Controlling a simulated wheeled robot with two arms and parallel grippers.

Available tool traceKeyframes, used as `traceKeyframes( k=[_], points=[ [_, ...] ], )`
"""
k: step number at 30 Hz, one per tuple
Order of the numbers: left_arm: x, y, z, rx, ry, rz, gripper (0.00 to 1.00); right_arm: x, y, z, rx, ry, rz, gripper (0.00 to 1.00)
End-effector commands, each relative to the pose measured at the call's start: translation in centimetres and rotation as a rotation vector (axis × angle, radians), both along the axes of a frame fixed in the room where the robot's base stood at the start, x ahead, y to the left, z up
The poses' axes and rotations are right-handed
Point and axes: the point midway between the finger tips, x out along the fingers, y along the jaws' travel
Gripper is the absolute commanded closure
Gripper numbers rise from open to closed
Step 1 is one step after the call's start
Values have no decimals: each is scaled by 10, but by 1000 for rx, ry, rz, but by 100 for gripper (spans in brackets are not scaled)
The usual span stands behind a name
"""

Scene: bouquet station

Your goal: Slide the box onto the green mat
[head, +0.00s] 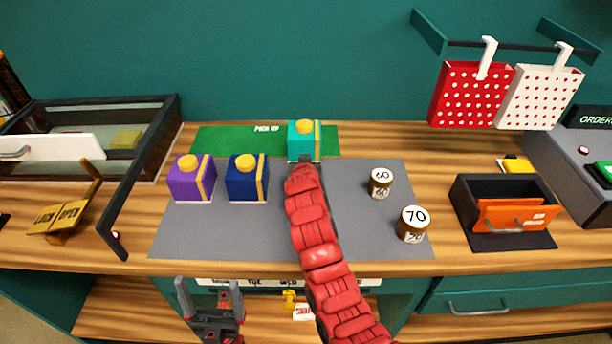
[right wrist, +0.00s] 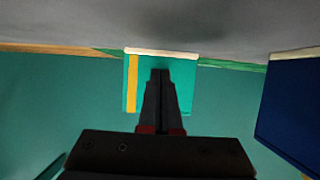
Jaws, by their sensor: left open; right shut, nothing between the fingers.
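The teal box (head: 302,143) with a yellow band and round yellow top stands upright at the right part of the green mat (head: 240,143). Its base appears to straddle the mat's near edge. My right gripper (head: 304,162) is at the box's near face, mostly hidden under my red arm. In the right wrist view the shut fingers (right wrist: 160,74) are in front of the teal box (right wrist: 186,88), with nothing between them; I cannot tell whether they touch it. My left gripper (head: 210,300) is open and empty in front of the counter, away from the boxes.
A purple box (head: 190,183) and a blue box (head: 246,183) stand left of my right arm on the grey mat (head: 215,228). Jars marked 60 (head: 380,184) and 70 (head: 412,225) stand to its right. The green mat's left part is clear.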

Motion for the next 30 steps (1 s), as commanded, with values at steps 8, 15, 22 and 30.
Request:
traceKeyframes(
  k=[8,15,22,30],
  points=[
    [0,0,-14,0,0,0,6,14,0,0,1,-3,0,100],
    [0,0,-25,0,0,0,6,26,0,-2,1,0,0,100],
    [0,0,-33,0,0,0,6,36,0,-1,1,-1,0,100],
    [0,0,-32,0,0,0,6,37,0,0,1,0,0,100]
  ],
)
